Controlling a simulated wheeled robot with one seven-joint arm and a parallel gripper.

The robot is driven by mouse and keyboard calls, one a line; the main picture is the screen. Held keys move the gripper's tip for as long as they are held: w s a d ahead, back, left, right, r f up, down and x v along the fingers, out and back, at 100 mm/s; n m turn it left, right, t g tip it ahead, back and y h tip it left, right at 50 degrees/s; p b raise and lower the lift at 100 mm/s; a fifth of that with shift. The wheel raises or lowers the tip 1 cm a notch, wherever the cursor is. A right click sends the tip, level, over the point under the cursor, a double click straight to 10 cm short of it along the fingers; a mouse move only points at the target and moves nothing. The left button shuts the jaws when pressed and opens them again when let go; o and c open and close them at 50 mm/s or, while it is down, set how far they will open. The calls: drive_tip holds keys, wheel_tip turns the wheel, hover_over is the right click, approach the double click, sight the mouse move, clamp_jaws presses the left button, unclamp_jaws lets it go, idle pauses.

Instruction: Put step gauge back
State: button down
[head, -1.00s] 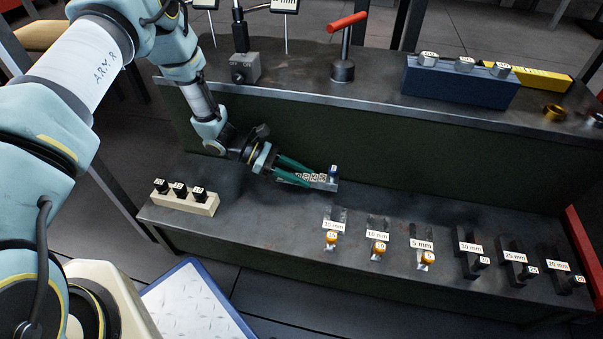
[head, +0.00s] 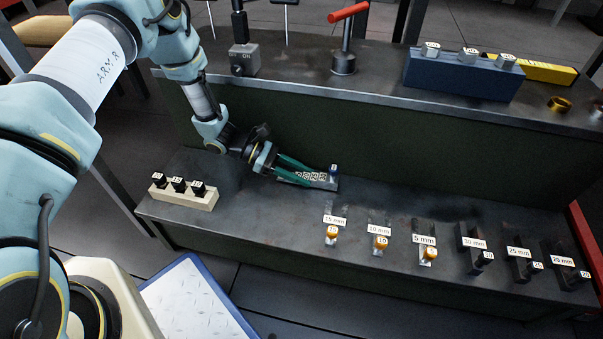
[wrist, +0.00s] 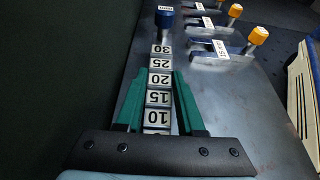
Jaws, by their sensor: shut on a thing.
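The step gauge (head: 326,183) is a grey metal bar with a row of numbered white labels and a blue knob at its far end. It is at the back of the lower shelf, close to the dark green panel. My gripper (head: 306,172) has its green fingers on either side of it. In the wrist view the step gauge (wrist: 161,64) runs lengthwise between my fingers (wrist: 159,76), labels 10 to 30 facing up, blue knob pointing away. My gripper is shut on it. I cannot tell whether its underside touches the shelf.
A cream block (head: 184,197) with black-topped pieces stands at the shelf's left end. Orange-knobbed gauges (head: 331,233) and black gauges (head: 474,248) line the front and right. The upper bench holds a blue block (head: 462,79) and a red-handled tool (head: 346,45). The shelf's middle left is clear.

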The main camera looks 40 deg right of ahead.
drive_tip(key=shift+f, duration=0.35)
drive_tip(key=c, duration=0.8)
unclamp_jaws()
drive_tip(key=shift+c, duration=0.2)
drive_tip(key=o, duration=0.4)
drive_tip(key=shift+a, duration=0.1)
drive_tip(key=p+v, duration=0.2)
drive_tip(key=v, duration=0.9)
drive_tip(key=shift+r+p, duration=0.15)
drive_tip(key=shift+p, duration=0.2)
drive_tip(key=w+a+r+m+t+y+p, duration=0.1)
drive_tip(key=w+a+r+m+t+y, duration=0.3)
drive_tip(key=a+r, duration=0.8)
drive_tip(key=w+a+r+m+t+y, duration=0.2)
drive_tip(key=w+a+r+t, duration=0.5)
drive_tip(key=a, duration=1)
drive_tip(key=s+a+r+m+t+y+p, duration=0.1)
drive_tip(key=s+a+r, duration=0.2)
drive_tip(key=a+r, duration=0.15)
drive_tip(key=s+a+r+m+t+p, duration=0.1)
drive_tip(key=s+a+r, duration=0.1)
drive_tip(key=a+r, duration=0.3)
wheel_tip(320, 180, up, 36)
drive_tip(key=p, duration=3.7)
drive_tip(key=shift+a, duration=0.2)
